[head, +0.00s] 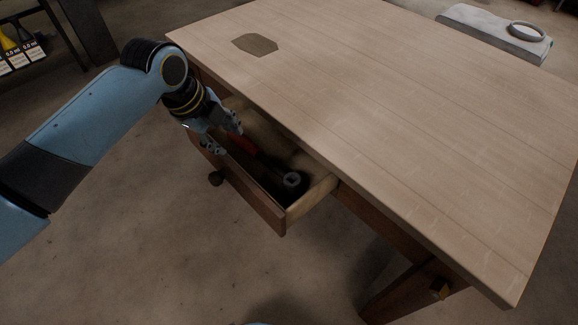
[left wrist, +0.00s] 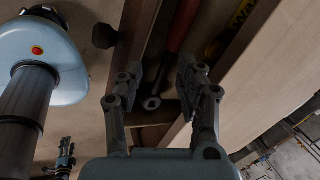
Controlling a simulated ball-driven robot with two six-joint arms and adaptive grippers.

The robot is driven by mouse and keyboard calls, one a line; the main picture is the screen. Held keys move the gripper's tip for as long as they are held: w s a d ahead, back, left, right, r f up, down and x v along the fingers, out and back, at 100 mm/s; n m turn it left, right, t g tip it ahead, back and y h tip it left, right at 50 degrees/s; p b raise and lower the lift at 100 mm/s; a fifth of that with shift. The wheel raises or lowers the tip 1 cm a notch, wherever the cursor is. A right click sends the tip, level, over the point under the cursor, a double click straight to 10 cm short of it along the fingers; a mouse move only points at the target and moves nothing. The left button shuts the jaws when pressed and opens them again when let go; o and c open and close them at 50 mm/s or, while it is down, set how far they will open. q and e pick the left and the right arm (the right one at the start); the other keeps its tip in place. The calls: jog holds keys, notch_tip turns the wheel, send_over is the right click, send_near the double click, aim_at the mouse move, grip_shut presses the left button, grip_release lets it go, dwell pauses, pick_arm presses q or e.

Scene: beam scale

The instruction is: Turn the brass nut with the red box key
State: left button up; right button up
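The red box key lies in the open drawer. Its red handle (head: 242,144) is partly under my left gripper (head: 228,138) in the head view, and its round grey socket end (head: 292,180) is toward the drawer's right end. The left wrist view shows the red handle (left wrist: 183,24) and socket (left wrist: 152,103) between the fingers of my open left gripper (left wrist: 160,72). The fingers are apart and hold nothing. The brass nut (head: 440,288) is low at the table's front right, on the wooden frame. A dark gripper (left wrist: 65,156), apparently my right one, shows small in the left wrist view.
The drawer (head: 245,190) stands out from under the tabletop (head: 390,100), with its front panel and a dark knob (head: 215,178). A black and yellow object (left wrist: 232,28) lies beside the key.

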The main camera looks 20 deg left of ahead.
pick_arm(q)
jog(key=w+a+m, duration=0.1)
jog(key=w+m, duration=0.2)
jog(key=b, duration=0.1)
send_over(248, 145)
jog(key=s+a, duration=0.1)
jog(key=s, duration=0.1)
notch_tip(248, 145, down, 5)
jog(key=shift+a+r, duration=0.1)
jog(key=shift+a, duration=0.05)
jog(key=x, duration=0.4)
jog(key=d+b+x, duration=0.1)
jog(key=x, duration=0.1)
jog(key=shift+w, duration=0.1)
jog(key=shift+r, duration=0.1)
pick_arm(e)
jog(key=shift+s+d+f, duration=0.15)
jog(key=shift+s+f, duration=0.05)
jog(key=shift+f, duration=0.35)
jog(key=shift+s+d+f, duration=0.1)
jog(key=shift+s+f, duration=0.1)
jog(key=shift+f, duration=0.35)
pick_arm(q)
grip_shut()
pick_arm(e)
jog(key=shift+a, duration=0.1)
